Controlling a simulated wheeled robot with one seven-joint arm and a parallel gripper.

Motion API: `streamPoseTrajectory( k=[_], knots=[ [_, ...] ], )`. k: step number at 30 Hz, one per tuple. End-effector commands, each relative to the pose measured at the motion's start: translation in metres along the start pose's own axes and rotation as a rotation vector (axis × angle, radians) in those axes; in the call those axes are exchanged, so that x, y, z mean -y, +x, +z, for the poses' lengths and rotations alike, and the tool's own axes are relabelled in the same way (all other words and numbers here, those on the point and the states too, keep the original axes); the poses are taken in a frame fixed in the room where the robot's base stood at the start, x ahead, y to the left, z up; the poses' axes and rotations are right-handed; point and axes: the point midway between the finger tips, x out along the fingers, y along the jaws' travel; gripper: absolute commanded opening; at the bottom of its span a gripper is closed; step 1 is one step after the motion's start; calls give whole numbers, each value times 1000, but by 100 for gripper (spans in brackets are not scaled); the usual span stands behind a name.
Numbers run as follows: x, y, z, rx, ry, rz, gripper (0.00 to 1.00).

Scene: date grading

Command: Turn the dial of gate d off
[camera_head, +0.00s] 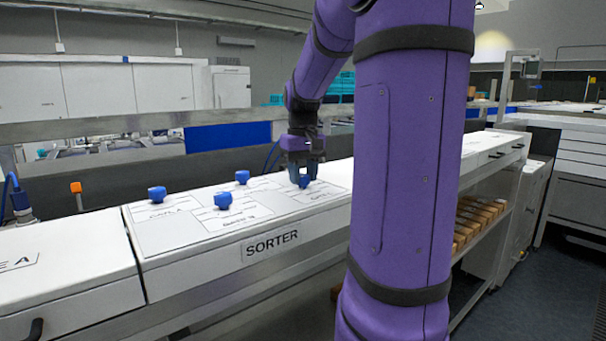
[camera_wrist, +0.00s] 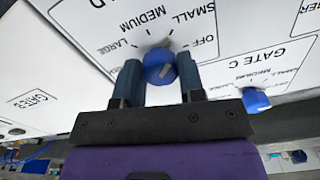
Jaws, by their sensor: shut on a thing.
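The blue dial of gate D (camera_wrist: 158,70) sits on a white panel in the wrist view. Printed marks LARGE, MEDIUM, SMALL and OFF fan out around it. My gripper (camera_wrist: 158,84) is shut on this dial, one finger on each side. In the head view my gripper (camera_head: 303,172) reaches down onto the same dial (camera_head: 305,182), on the right of the sorter top.
The white sorter (camera_head: 180,263) carries other blue dials to the left: one at far left (camera_head: 157,194), one at the back (camera_head: 242,177) and one in front (camera_head: 223,201). A small orange-topped post (camera_head: 76,189) stands at left.

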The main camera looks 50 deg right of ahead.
Motion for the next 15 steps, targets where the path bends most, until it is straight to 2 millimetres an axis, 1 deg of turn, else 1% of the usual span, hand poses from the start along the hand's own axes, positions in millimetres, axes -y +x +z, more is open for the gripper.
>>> streamPoseTrajectory(
  k=[15],
  knots=[
    [1,-1,0,-2,470,0,13]
  ],
)
